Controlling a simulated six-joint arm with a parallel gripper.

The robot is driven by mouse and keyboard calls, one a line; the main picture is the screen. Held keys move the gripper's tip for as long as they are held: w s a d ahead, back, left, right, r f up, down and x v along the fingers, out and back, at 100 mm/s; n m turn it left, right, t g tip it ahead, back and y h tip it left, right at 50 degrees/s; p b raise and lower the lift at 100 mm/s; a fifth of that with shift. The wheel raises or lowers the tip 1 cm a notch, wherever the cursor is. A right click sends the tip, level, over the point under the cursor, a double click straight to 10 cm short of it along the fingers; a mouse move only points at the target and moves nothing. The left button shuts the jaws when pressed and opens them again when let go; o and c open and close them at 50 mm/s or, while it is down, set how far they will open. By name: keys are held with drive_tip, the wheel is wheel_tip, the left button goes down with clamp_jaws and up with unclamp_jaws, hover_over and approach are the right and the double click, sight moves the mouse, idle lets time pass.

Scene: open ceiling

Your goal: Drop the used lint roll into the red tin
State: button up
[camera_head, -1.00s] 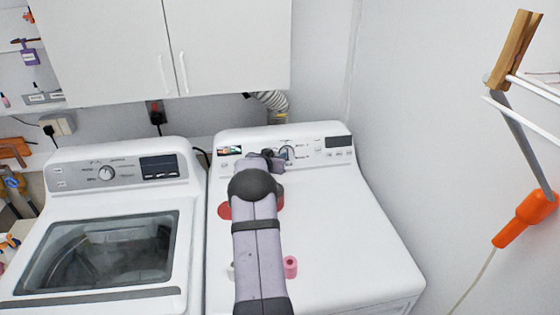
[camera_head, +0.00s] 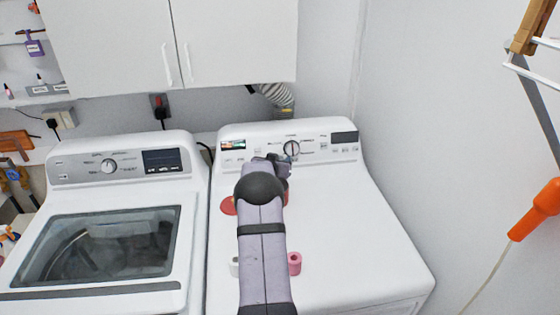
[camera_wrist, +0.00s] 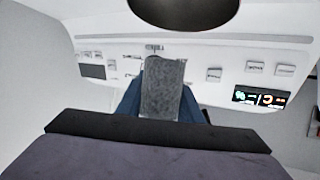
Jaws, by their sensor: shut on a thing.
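My gripper (camera_head: 272,166) is held over the back of the right-hand white machine, in front of its control panel. In the wrist view my gripper (camera_wrist: 160,102) is shut on a grey, fuzzy-looking roll (camera_wrist: 162,88), apparently the used lint roll, between blue fingers. In the head view the roll is mostly hidden by my arm. A red round thing (camera_head: 229,205) shows left of my arm on the machine top, and a small reddish part (camera_head: 285,195) shows right of it. My arm hides the space between, so I cannot tell which is the tin.
A pink roll (camera_head: 294,263) and a partly hidden white roll (camera_head: 234,266) stand near my arm on the right machine's top (camera_head: 360,245). The top's right side is clear. A dark round shape (camera_wrist: 185,8), unclear in identity, crosses the wrist view's top edge.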

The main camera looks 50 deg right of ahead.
drive_tip(key=shift+f+b, duration=0.7)
drive_tip(key=shift+f, duration=0.25)
drive_tip(key=o, duration=1.1)
drive_tip(key=shift+a, duration=0.1)
drive_tip(key=shift+b+v, duration=1.5)
drive_tip(key=shift+v, duration=2.15)
